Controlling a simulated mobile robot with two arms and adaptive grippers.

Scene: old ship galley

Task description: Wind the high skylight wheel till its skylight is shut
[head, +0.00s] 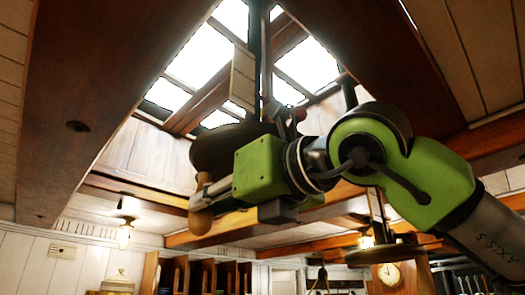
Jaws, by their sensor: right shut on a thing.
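The skylight (210,58) is overhead at the top centre, with bright panes in wooden frames. A dark upright rod (266,60) runs down in front of it. I cannot tell how far the skylight stands open. A dark round wheel (213,146) sits below the rod, partly hidden behind my right gripper. A pale wooden handle (200,222) hangs down at its left side. My right gripper (203,195) comes in from the right and is shut on this handle. My left gripper is not in view.
Heavy wooden beams (115,75) frame the skylight opening on both sides. A lit lamp (124,234) hangs at the left. Wooden shelves (205,275) stand along the back wall.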

